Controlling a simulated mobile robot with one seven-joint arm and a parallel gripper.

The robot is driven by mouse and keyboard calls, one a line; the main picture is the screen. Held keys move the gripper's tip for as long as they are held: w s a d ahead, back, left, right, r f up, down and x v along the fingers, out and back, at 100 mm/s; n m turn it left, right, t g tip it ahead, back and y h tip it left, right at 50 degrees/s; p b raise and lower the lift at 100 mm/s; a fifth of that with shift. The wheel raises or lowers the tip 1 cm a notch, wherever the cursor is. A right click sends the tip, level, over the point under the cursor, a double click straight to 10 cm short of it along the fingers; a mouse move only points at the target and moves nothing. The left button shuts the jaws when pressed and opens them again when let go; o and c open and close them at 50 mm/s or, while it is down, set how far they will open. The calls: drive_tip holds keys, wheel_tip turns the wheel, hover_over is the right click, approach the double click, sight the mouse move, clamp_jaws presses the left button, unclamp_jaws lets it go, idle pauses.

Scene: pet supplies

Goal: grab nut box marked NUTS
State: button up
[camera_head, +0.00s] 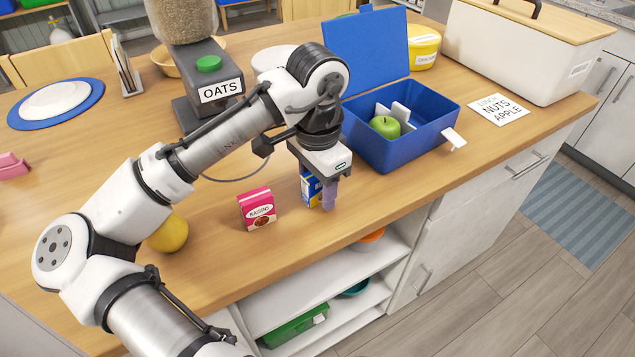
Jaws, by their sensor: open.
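A small blue and yellow box (311,191) stands on the wooden counter, partly hidden by my gripper; no lettering on it is readable. My gripper (321,193) points down at this box with its jaws open. One purple-grey finger shows in front of the box's right side; the other finger is mostly hidden. I cannot tell whether the fingers touch the box. A pink box marked RAISINS (257,208) stands a little to the left.
An open blue lunch box (385,150) holds a green apple (385,127) behind my gripper. A card reading NUTS, APPLE (497,108) lies right of it. An OATS dispenser (208,85) and a yellow fruit (169,234) are left. The counter's front edge is close.

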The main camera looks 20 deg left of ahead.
drive_tip(key=c, duration=1.1)
